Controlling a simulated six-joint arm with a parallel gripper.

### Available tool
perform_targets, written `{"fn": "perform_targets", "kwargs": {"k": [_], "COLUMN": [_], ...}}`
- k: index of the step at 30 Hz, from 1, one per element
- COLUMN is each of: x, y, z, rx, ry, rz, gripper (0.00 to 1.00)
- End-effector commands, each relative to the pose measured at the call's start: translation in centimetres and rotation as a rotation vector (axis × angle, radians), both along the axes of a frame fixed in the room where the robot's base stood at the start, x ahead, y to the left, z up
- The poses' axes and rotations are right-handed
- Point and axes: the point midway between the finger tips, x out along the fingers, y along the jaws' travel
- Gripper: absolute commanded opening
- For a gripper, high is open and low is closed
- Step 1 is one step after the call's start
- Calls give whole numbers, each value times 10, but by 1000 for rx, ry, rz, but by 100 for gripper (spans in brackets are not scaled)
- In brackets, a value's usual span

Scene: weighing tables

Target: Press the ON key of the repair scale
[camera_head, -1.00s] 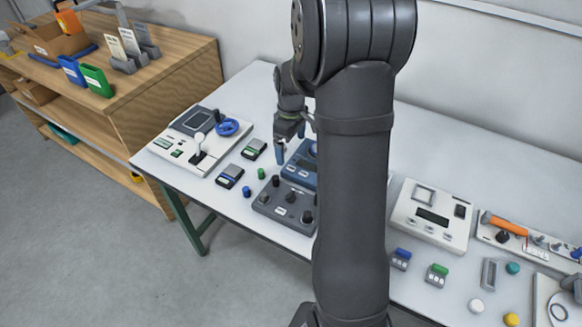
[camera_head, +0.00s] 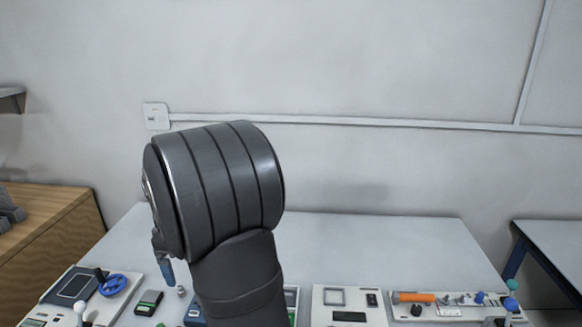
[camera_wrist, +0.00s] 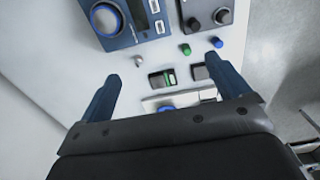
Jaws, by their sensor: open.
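A white device (camera_head: 322,318) with a square plate and a dark display stands at the bottom middle of the head view, its front cut off. I cannot read which device is the repair scale, and I make out no ON key. My gripper (camera_wrist: 163,68) is open and empty, with two blue fingers apart above the table in the wrist view. In the head view one blue fingertip (camera_head: 168,272) shows left of my arm. Between and beyond the fingers are a small black and green box (camera_wrist: 162,79) and a blue device (camera_wrist: 122,20) with a round dial.
A white panel (camera_head: 118,296) with a blue wheel stands at the left. A white board with an orange handle (camera_head: 414,297) stands at the right. In the wrist view a dark knob box (camera_wrist: 207,14) and small green and blue buttons (camera_wrist: 186,49) lie ahead. The table's back is clear.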

Motion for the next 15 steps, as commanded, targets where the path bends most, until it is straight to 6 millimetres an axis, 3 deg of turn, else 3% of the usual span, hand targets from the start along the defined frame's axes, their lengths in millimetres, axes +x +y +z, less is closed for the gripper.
{"fn": "perform_targets", "kwargs": {"k": [2,13,15], "x": [0,0,0], "y": [0,0,0], "z": [0,0,0], "rx": [0,0,0], "ry": [0,0,0], "rz": [0,0,0], "gripper": [76,4,0]}}
